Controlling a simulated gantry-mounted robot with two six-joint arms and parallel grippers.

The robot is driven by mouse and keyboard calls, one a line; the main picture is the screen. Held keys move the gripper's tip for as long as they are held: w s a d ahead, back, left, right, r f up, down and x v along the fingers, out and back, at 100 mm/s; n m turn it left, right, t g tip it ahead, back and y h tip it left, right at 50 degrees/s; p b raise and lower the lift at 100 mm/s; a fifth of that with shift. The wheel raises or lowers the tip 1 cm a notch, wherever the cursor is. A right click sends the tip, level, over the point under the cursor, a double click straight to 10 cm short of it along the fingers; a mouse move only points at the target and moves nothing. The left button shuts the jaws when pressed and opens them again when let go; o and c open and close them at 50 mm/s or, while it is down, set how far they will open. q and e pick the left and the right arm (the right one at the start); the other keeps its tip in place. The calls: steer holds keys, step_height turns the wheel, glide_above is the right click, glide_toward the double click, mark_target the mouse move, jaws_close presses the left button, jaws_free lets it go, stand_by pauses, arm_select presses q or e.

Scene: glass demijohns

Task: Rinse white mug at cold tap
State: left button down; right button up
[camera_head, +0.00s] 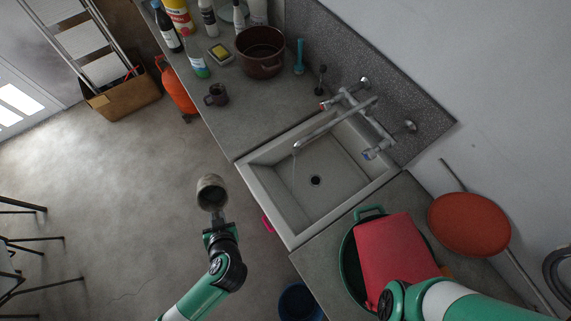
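A dull grey-beige mug (211,190) is at my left gripper (214,217), out over the floor to the left of the sink. It looks pale grey-brown, not clearly white. The gripper appears shut on its near side; the fingertips are small and partly hidden. The pale stone sink (315,181) is empty, with a dark drain. Above it is a wall mixer with a long spout (335,125), a red-marked tap (326,104) and a blue-marked tap (370,153). A thin stream seems to fall from the spout tip. My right arm enters at bottom right; its gripper is out of view.
A dark mug (216,95), a brown pot (260,52), a sponge dish (221,53) and several bottles stand on the left counter. A green tub (349,262) with a red cloth (392,254) sits right of the sink.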

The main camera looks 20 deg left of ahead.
arm_select(q)
steer(key=s+a+r, duration=0.3)
steer(key=s+r, duration=0.1)
stand_by(0.4)
stand_by(0.4)
